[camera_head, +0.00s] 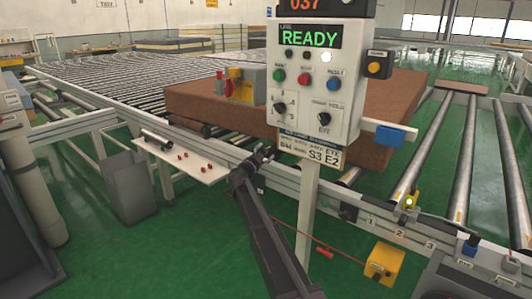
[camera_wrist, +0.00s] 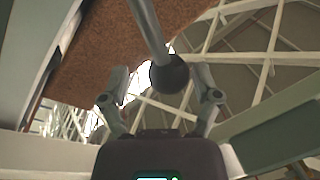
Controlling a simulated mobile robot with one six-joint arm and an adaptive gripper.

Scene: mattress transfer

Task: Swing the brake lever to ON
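In the wrist view a grey rod with a dark round knob (camera_wrist: 169,74) comes down from the top; it looks like the brake lever. My gripper (camera_wrist: 160,92) has its two fingers apart on either side of the knob, with gaps visible between fingers and knob. In the head view my gripper (camera_head: 262,156) is at the conveyor's front rail, below and left of the control panel (camera_head: 316,75). The lever is not clearly visible there, and its ON mark cannot be read. The panel display reads READY.
A brown mattress (camera_head: 205,98) lies on the roller conveyor (camera_head: 110,72) behind the panel. A white shelf (camera_head: 190,166) with small red parts juts out left of my gripper. A yellow box (camera_head: 384,262) and a red cord (camera_head: 345,249) are at lower right.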

